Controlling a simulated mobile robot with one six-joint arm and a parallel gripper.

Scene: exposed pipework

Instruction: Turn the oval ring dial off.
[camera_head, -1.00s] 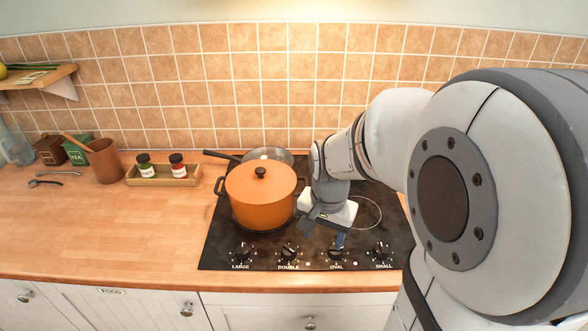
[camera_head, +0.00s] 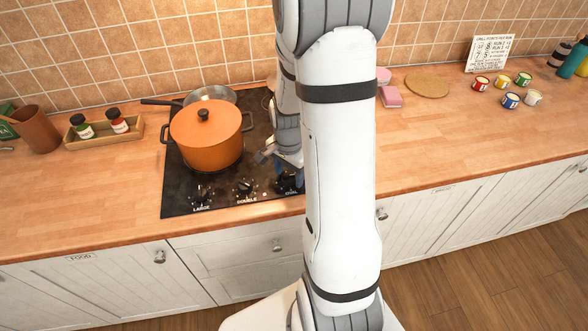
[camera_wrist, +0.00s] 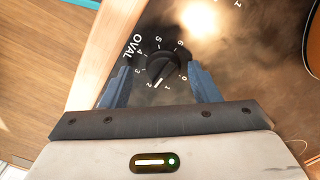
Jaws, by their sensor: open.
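The oval dial (camera_wrist: 162,66) is a black round knob in the wrist view, beside the word OVAL and a ring of numbers from 0 to 6. Its white mark points between 1 and 2. My gripper (camera_wrist: 160,70) is open, with one blue finger on each side of the knob. A small gap shows on each side, so the fingers do not seem to press it. In the head view the oval dial (camera_head: 286,184) is partly hidden by my gripper and arm at the hob's front edge.
The black hob (camera_head: 190,190) carries an orange lidded pot (camera_head: 206,140) left of my gripper, with a metal pan (camera_head: 212,94) behind. The double dial (camera_head: 244,187) and large dial (camera_head: 201,193) are to the left. My arm covers the hob's right part.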

